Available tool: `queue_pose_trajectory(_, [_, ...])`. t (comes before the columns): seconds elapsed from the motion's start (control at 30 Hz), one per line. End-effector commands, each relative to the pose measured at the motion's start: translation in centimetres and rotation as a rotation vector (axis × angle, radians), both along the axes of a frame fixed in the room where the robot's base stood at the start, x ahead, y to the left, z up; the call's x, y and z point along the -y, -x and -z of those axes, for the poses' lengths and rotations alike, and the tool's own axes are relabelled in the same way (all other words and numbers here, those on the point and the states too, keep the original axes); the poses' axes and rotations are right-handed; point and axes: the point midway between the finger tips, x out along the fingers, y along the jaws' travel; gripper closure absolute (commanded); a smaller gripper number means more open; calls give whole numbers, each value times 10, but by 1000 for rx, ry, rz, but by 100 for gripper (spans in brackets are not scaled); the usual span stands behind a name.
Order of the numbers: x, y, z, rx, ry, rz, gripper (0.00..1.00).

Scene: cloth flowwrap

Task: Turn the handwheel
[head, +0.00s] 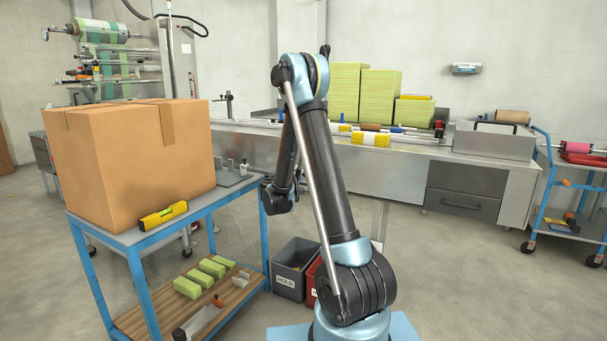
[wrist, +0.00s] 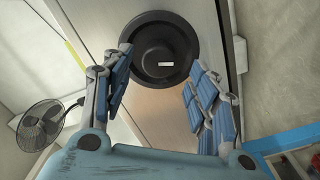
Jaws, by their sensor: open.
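A dark round wheel-like part (wrist: 160,32), which looks like the handwheel, shows at the top of the wrist view. It has a raised rim, a recessed middle and a small pale label, and it sits against a light panel. My gripper (wrist: 161,62) is open, its blue-padded fingers spread to the left and right just below the wheel in the picture. The fingertips overlap the wheel's lower sides in view; I cannot tell whether they touch it. Nothing is held. In the head view I cannot make out the wheel, and my arm hides the gripper.
A cardboard box (head: 130,165) and yellow level (head: 163,215) sit on a blue cart (head: 235,194) at left. A long steel machine (head: 400,165) runs across the back. The wrist view shows a fan (wrist: 40,127) at left.

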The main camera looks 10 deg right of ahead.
Motion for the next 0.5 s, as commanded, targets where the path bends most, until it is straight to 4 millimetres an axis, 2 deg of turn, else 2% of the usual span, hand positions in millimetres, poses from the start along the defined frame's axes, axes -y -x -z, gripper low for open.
queue_pose_trajectory(0.1, [-15,20,0,0,0,-4,46])
queue_pose_trajectory(0.3, [-35,46,1,0,0,-3,46])
queue_pose_trajectory(0.5, [-44,59,1,-1,0,-1,46])
